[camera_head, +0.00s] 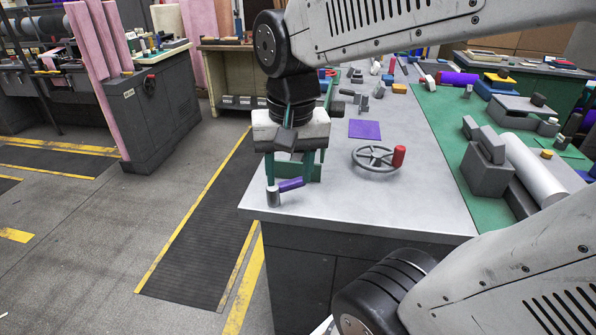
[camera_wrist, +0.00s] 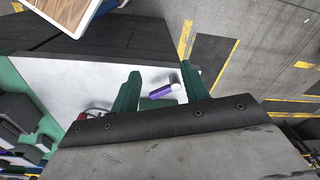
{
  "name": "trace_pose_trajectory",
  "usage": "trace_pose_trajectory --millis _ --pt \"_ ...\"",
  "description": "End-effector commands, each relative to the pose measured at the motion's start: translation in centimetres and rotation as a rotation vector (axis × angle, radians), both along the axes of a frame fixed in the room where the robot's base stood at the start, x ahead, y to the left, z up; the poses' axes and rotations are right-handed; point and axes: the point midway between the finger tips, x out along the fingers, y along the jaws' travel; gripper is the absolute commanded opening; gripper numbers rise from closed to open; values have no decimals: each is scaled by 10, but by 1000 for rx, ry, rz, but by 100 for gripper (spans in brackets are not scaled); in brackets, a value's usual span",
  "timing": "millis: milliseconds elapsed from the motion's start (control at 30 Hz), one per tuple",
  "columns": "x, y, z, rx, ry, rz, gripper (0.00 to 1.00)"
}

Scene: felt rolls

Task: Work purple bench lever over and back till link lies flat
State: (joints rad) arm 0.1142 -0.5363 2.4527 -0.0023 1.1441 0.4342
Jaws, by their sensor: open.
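The purple bench lever (camera_head: 290,184) sticks out sideways from a short grey post (camera_head: 272,196) near the bench's front left corner. In the wrist view the lever (camera_wrist: 160,91) shows between the two green fingers, with the round post top (camera_wrist: 177,83) at its right end. My gripper (camera_head: 292,172) is open, pointing down just behind and above the lever. Its fingers (camera_wrist: 160,88) are spread apart with nothing between them that I can see held. I cannot make out a separate link or whether it lies flat.
On the grey bench (camera_head: 400,212), a handwheel with a red knob (camera_head: 375,158) stands right of my gripper, and a flat purple square (camera_head: 364,129) lies behind. Farther right are a green mat (camera_head: 440,124), grey blocks and a white roll (camera_head: 535,172). The bench front is clear.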

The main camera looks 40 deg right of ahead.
Motion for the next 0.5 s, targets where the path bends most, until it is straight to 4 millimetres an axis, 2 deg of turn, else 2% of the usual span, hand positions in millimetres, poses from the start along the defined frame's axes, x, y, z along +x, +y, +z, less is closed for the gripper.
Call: trace_pose_trajectory --millis 33,200,333,500 --pt "20 -13 -6 11 19 -156 45" --pt "78 -60 -28 40 45 -681 45" --pt "108 -94 -49 53 55 -997 45" --pt "127 -120 -68 60 63 -1235 45"
